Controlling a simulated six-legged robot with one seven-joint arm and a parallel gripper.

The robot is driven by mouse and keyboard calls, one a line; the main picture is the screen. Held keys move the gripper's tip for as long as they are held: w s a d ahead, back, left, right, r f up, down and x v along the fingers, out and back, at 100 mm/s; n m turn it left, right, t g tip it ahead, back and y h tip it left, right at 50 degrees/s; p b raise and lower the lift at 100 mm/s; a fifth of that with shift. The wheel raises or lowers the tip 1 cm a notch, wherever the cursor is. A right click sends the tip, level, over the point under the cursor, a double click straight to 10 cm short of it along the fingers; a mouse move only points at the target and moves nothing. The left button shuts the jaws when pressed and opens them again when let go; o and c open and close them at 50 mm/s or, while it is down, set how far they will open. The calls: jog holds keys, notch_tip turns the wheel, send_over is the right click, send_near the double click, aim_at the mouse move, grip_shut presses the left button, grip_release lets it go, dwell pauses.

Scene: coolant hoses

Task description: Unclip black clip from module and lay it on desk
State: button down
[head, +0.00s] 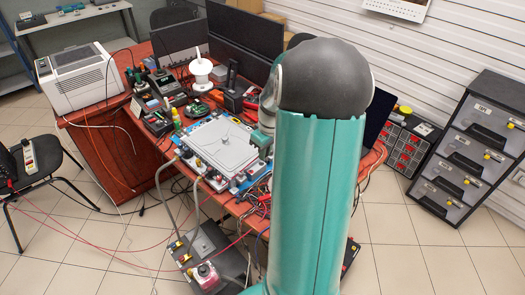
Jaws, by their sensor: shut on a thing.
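The module (218,143) is a flat, light grey box on a blue-edged fixture on the desk (88,140). My gripper (260,147) is small in the head view, at the module's right edge, and partly covered by my large teal arm. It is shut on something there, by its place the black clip. The clip itself is too small and hidden to make out. I cannot tell whether it is still on the module.
Hoses and cables hang off the desk's front edge. A white printer (80,75) stands at the left. Drawers (468,148) stand at the right. A dark box (205,245) is on the floor in front.

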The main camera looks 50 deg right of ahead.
jog(key=s+a+r, duration=0.4)
jog(key=s+r, duration=0.1)
jog(key=r, duration=0.1)
jog(key=shift+s, duration=0.2)
dwell(0.4)
jog(key=shift+f, duration=0.1)
